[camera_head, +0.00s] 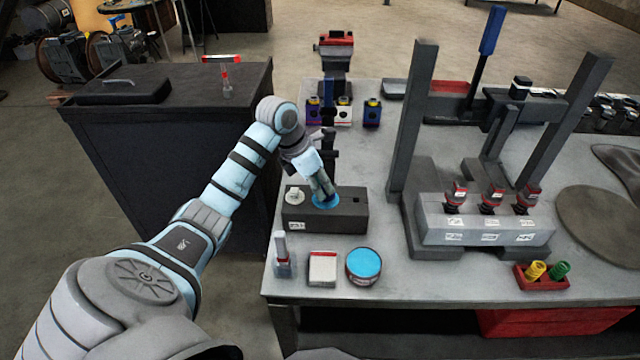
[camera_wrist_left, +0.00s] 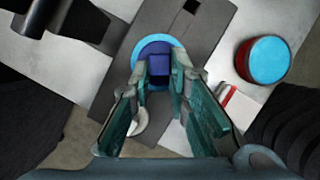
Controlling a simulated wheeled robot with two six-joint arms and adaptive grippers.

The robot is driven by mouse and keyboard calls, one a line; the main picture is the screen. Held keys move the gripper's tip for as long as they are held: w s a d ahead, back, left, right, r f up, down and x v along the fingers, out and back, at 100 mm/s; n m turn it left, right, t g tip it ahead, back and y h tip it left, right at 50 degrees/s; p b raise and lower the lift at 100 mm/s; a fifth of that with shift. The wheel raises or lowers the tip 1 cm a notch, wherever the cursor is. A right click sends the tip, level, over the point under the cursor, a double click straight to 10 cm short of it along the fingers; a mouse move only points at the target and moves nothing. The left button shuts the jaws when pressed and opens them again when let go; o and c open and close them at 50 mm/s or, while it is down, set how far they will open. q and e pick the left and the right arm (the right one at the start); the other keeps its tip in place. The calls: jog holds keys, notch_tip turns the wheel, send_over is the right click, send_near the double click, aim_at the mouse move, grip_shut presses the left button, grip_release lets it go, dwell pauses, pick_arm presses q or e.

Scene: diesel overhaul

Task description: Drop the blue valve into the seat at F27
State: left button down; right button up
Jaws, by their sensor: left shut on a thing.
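A dark grey block (camera_head: 340,218) with a small white label stands on the workbench's left part; I cannot read the label surely. A light blue disc or ring (camera_head: 326,204) lies on its top, also in the left wrist view (camera_wrist_left: 142,50). My left gripper (camera_head: 322,188) points down over it. In the left wrist view the left gripper (camera_wrist_left: 158,82) is shut on a dark blue square-topped piece, the blue valve (camera_wrist_left: 159,66), in front of the light blue disc. The valve's lower end and any seat under it are hidden. My right gripper is out of view.
A pale round piece (camera_head: 295,195) sits on the block's left end; a square hole (camera_head: 356,199) shows at its right. In front are a blue-topped tin (camera_head: 364,264) and a white-red box (camera_head: 322,268). A grey press frame (camera_head: 412,130) stands to the right.

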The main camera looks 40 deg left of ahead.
pick_arm(q)
jog(key=shift+f, duration=0.1)
jog(key=shift+f+b, duration=0.4)
jog(key=shift+f, duration=0.1)
dwell(0.3)
jog(key=c, duration=1.1)
grip_release()
jog(key=shift+o, duration=0.2)
notch_tip(320, 180, up, 8)
jog(key=p, duration=0.6)
jog(key=shift+p, duration=0.3)
